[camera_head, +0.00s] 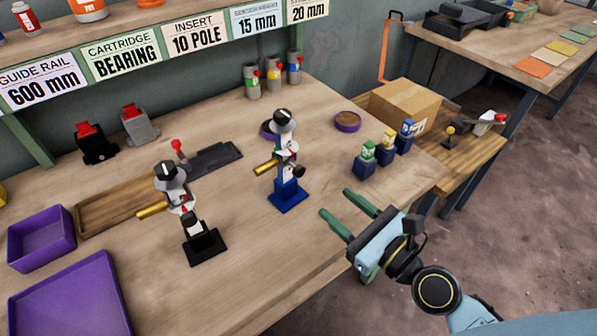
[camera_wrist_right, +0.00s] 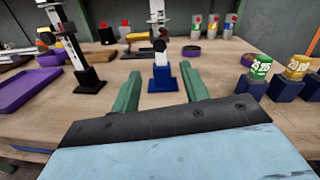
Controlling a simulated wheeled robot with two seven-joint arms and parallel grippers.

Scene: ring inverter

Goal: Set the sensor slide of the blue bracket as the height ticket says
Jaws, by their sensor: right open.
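The blue bracket (camera_head: 288,197) stands upright on the bench, with a blue base, a pale post, a grey-and-black head and a brass rod pointing left. It also shows in the right wrist view (camera_wrist_right: 161,80), straight ahead between the fingers. The slide's exact height on its post is not readable. My right gripper (camera_head: 334,202) is open and empty, to the right of the blue bracket's base and apart from it. On the shelf edge, a 15 mm ticket (camera_head: 258,20) and a 20 mm ticket (camera_head: 309,9) hang side by side; their small headings are unclear. My left gripper is out of view.
A similar bracket with a black base (camera_head: 204,246) stands to the left. Purple trays (camera_head: 75,299) lie at far left. Several small labelled pots on blue blocks (camera_head: 364,167) stand right of the blue bracket. A cardboard box (camera_head: 399,101) is behind them.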

